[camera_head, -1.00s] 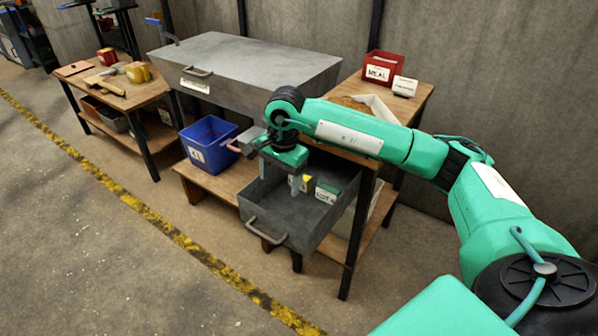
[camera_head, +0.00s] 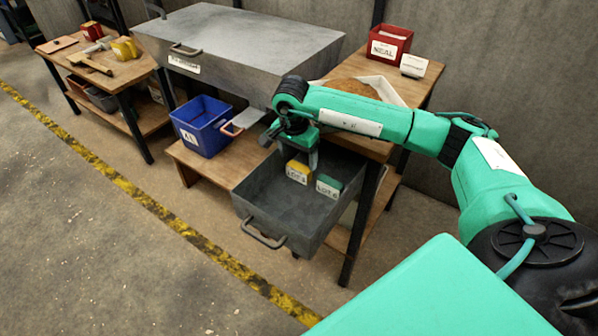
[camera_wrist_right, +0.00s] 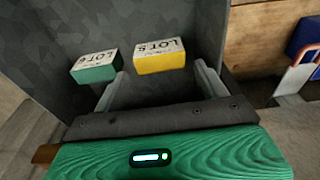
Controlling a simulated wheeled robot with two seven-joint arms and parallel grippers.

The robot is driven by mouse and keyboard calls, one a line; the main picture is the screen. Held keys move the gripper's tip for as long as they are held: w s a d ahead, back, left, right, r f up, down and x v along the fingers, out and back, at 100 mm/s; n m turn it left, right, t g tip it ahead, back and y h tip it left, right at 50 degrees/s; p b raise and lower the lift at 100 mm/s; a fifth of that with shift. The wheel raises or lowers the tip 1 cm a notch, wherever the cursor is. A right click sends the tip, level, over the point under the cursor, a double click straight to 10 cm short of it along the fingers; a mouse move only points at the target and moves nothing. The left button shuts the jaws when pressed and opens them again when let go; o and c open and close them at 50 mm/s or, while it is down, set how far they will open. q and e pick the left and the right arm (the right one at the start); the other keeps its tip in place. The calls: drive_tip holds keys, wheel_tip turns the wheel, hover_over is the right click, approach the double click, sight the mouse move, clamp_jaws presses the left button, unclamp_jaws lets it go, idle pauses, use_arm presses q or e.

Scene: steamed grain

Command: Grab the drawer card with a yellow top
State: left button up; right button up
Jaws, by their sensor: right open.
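The drawer card with a yellow top (camera_head: 297,172), labelled "LOT 5", stands in an open grey metal drawer (camera_head: 262,205). In the right wrist view the yellow card (camera_wrist_right: 160,64) lies ahead of my right gripper, roughly between the lines of its two fingers. A similar card with a green top (camera_head: 328,186), labelled "LOT 6", is beside it; in the wrist view this green card (camera_wrist_right: 95,74) is by the left-hand finger. My right gripper (camera_head: 302,156) is open and empty, over the drawer's back part. My left gripper is not in view.
A blue bin (camera_head: 205,126) and an orange-handled tool (camera_head: 240,122) sit on the low shelf left of the drawer. Above are a large grey box (camera_head: 240,45), a white-edged tray of grain (camera_head: 385,87) and a red bin (camera_head: 388,44). The drawer's front handle (camera_head: 262,236) sticks out over the floor.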

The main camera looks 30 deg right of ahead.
sight(299, 167)
drive_tip(key=f, duration=0.5)
drive_tip(key=shift+w+d+f, duration=0.1)
drive_tip(key=shift+d+f, duration=0.15)
drive_tip(key=c, duration=0.8)
drive_tip(key=shift+o, duration=0.2)
drive_tip(key=shift+r, duration=0.2)
